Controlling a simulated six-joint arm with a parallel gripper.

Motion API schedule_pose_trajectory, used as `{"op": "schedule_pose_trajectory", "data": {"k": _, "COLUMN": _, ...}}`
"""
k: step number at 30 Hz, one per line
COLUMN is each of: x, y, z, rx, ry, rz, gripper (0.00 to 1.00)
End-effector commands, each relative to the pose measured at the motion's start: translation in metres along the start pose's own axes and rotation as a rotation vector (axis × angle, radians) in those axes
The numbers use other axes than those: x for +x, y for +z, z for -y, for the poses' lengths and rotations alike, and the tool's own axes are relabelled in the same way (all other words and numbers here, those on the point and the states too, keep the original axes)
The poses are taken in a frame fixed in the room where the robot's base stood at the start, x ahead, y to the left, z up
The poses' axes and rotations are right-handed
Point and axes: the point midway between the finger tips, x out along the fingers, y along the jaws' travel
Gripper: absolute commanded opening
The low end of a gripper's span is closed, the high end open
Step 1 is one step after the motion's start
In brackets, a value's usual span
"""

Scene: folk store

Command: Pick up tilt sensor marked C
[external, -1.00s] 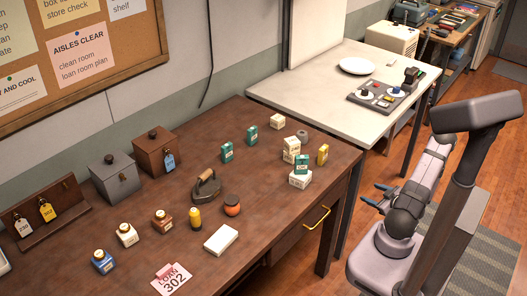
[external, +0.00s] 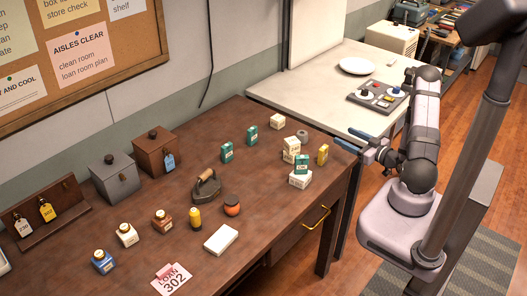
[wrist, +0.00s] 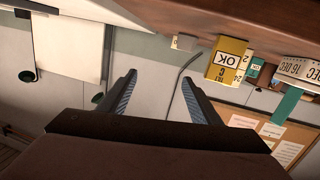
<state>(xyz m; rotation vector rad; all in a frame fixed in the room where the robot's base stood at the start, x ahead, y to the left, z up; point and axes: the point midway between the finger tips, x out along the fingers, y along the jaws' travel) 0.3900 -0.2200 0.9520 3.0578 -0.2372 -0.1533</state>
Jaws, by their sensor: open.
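A small yellow block (external: 322,154) stands upright near the right end of the brown table. In the wrist view, where the scene is upside down, the yellow block (wrist: 216,69) shows a white OK label and what looks like a C. I cannot confirm that it is a tilt sensor. Green blocks (external: 227,152) stand farther left, and another green block with a white label (external: 301,162) is just left of the yellow one; their letters are unreadable. My gripper (external: 350,139) is open and empty, just beyond the table's right edge. Its two blue fingers also show in the wrist view (wrist: 159,77).
White boxes (external: 299,179) and a grey round item (external: 302,136) crowd the yellow block's left side. A flat iron (external: 206,187), jars and bottles occupy the table's middle and left. A pale bench (external: 320,90) with a plate (external: 357,66) stands behind.

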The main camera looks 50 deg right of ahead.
Motion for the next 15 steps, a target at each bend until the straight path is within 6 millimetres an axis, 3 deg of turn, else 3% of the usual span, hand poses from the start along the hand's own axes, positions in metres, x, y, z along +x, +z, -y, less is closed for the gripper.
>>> {"op": "schedule_pose_trajectory", "data": {"k": 1, "x": 0.005, "y": -0.011, "z": 0.015, "rx": 0.023, "ry": -0.038, "rz": -0.002, "gripper": 0.58}}
{"op": "schedule_pose_trajectory", "data": {"k": 6, "x": 0.017, "y": -0.022, "z": 0.055, "rx": 0.097, "ry": -0.134, "rz": -0.004, "gripper": 0.58}}
{"op": "schedule_pose_trajectory", "data": {"k": 8, "x": 0.019, "y": -0.019, "z": 0.073, "rx": 0.122, "ry": -0.177, "rz": -0.008, "gripper": 0.58}}
{"op": "schedule_pose_trajectory", "data": {"k": 9, "x": 0.018, "y": -0.006, "z": 0.085, "rx": 0.13, "ry": -0.204, "rz": -0.016, "gripper": 0.58}}
{"op": "schedule_pose_trajectory", "data": {"k": 15, "x": 0.01, "y": 0.017, "z": 0.091, "rx": 0.103, "ry": -0.22, "rz": -0.059, "gripper": 0.58}}
